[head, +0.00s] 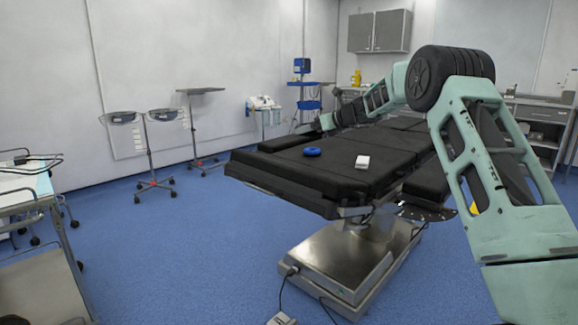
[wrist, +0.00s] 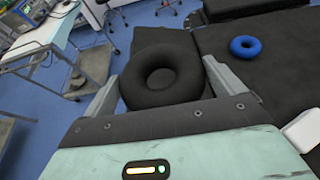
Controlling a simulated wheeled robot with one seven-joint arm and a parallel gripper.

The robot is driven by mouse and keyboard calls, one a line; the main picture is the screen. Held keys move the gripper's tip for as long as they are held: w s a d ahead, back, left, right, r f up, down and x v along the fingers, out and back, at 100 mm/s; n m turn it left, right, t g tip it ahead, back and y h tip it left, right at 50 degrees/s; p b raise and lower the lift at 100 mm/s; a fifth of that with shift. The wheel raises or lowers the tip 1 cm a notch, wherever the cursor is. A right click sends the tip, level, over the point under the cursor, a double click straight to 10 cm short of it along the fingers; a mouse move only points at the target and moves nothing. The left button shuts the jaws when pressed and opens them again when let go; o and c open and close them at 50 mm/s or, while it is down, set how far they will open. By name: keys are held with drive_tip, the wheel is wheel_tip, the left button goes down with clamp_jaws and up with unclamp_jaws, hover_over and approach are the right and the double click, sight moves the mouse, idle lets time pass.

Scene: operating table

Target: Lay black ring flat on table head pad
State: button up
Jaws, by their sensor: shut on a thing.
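The black ring (wrist: 162,100) is a thick, dark doughnut shape in the wrist view. It sits between the two fingers of my gripper (wrist: 165,85), which are shut on its sides. Its hole faces the camera. A black pad (wrist: 160,36) shows just beyond the ring; I cannot tell whether they touch. In the head view my gripper (head: 318,124) is small at the table's far edge, close to a narrow black pad (head: 284,144), probably the head pad. The ring cannot be made out there.
A blue ring (head: 312,152) and a white block (head: 362,162) lie on the black operating table (head: 290,170). The blue ring (wrist: 245,47) and block (wrist: 303,130) also show right of my gripper in the wrist view. Wheeled stands (head: 148,150) stand left, with open floor between.

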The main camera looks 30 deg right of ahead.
drive_tip(key=shift+s+a+f+b, duration=0.1)
drive_tip(key=shift+f+b, duration=1.45)
drive_tip(key=shift+f, duration=3.35)
drive_tip(key=shift+f, duration=0.15)
drive_tip(key=shift+f+b, duration=0.35)
drive_tip(key=o, duration=0.7)
